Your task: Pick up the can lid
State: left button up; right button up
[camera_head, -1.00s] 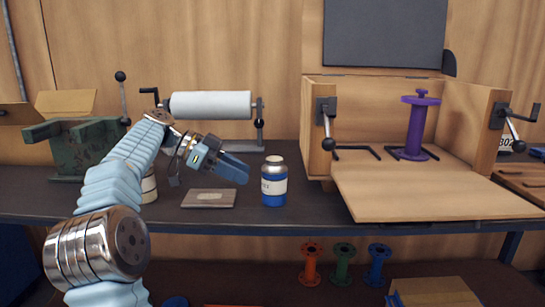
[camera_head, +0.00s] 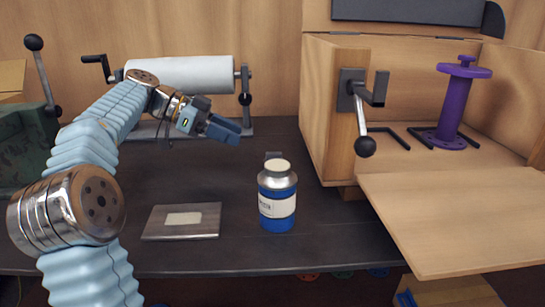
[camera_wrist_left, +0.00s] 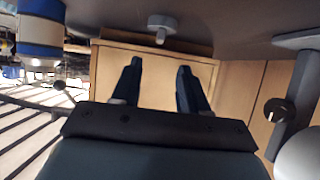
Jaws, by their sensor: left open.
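The blue and white can (camera_head: 278,205) stands upright on the dark table, with a grey shoulder and a pale round top. A small grey piece, seemingly the can lid (camera_head: 273,155), shows just behind the can and is mostly hidden by it. In the left wrist view a round grey lid with a stub (camera_wrist_left: 161,24) lies on the table, apart from the can (camera_wrist_left: 40,28). My left gripper (camera_head: 227,130) is open and empty, left of and beyond the can. Its two fingers (camera_wrist_left: 158,68) point toward the wooden box, touching nothing.
A flat grey plate (camera_head: 205,232) with a pale label lies left of the can. A white roll on a crank stand (camera_head: 190,74) is behind my arm. A wooden box (camera_head: 322,120) with clamps and a purple flanged pipe (camera_head: 456,105) stands right. A green machine (camera_head: 25,145) is left.

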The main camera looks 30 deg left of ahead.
aim_at(265, 160)
pick_arm(q)
jog(key=x, duration=0.9)
jog(key=shift+w+d, duration=0.1)
jog(key=shift+d, duration=0.05)
grip_shut()
